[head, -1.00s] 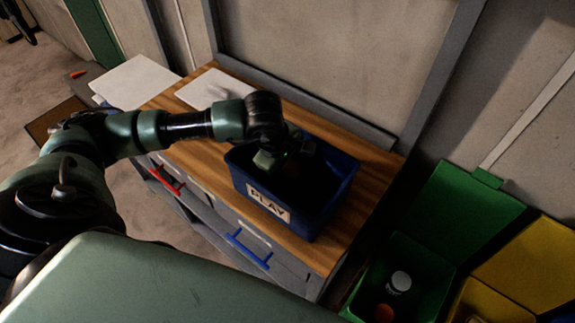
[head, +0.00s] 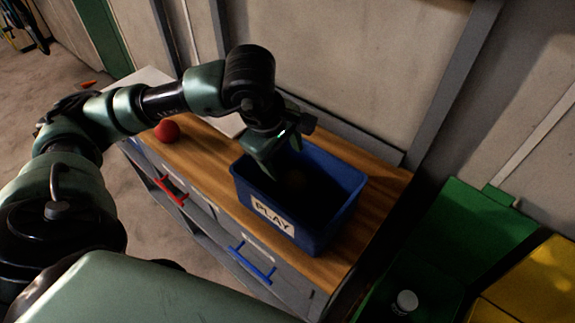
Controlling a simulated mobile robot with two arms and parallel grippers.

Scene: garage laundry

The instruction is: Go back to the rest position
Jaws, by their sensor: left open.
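My left arm comes in from the left and reaches over the wooden worktop (head: 372,246). My left gripper (head: 272,166) points down above the back left part of the blue bin labelled PLAY (head: 322,228). Its jaws are open. A dim, brownish round thing (head: 295,180) shows in the dark inside of the bin, below and right of the gripper, apart from it. My right gripper is out of view.
A red ball (head: 167,130) sits on the worktop left of the bin, close to my forearm. Drawers with a red handle (head: 170,192) and a blue handle (head: 252,262) face the front. Green (head: 475,225) and yellow (head: 540,280) bins stand at right.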

